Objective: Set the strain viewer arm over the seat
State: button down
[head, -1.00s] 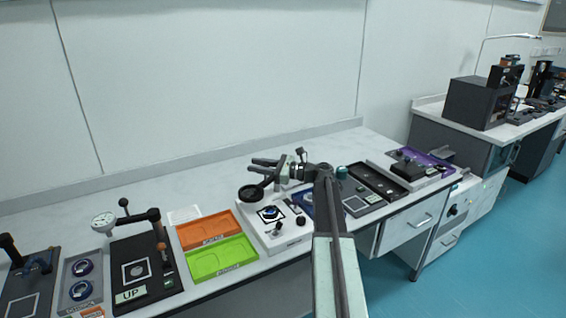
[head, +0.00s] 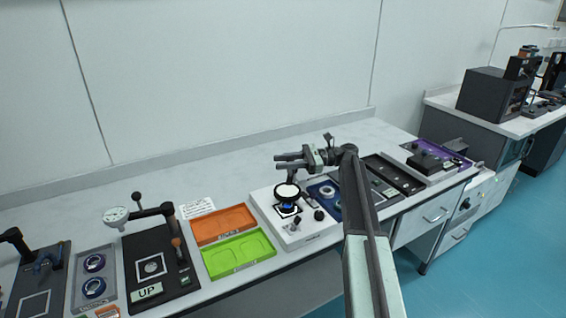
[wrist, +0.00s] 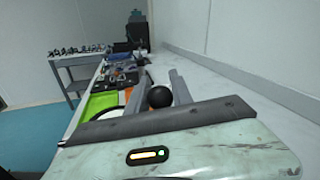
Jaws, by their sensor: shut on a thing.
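The strain viewer is a white base (head: 268,213) with a dark swinging arm that carries a round lens (head: 287,190) with a black rim. In the head view the lens is above the seat (head: 288,210), where a blue round piece shows on a dark-and-white square. The lens hides part of the seat's far side. My gripper (head: 279,163) is behind and above the lens, shut on the viewer arm's knob.
Orange (head: 223,224) and green (head: 238,254) trays lie left of the viewer. A blue tray (head: 325,192) sits close on the right, with a dark tray (head: 393,174) beyond. The bench behind is clear.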

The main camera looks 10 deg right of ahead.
jog(key=shift+d, duration=0.1)
jog(key=c, duration=1.1)
grip_release()
jog(key=shift+c, duration=0.2)
jog(key=shift+d, duration=0.45)
jog(key=d, duration=0.6)
jog(key=shift+s+d, duration=0.25)
jog(key=shift+d, duration=0.1)
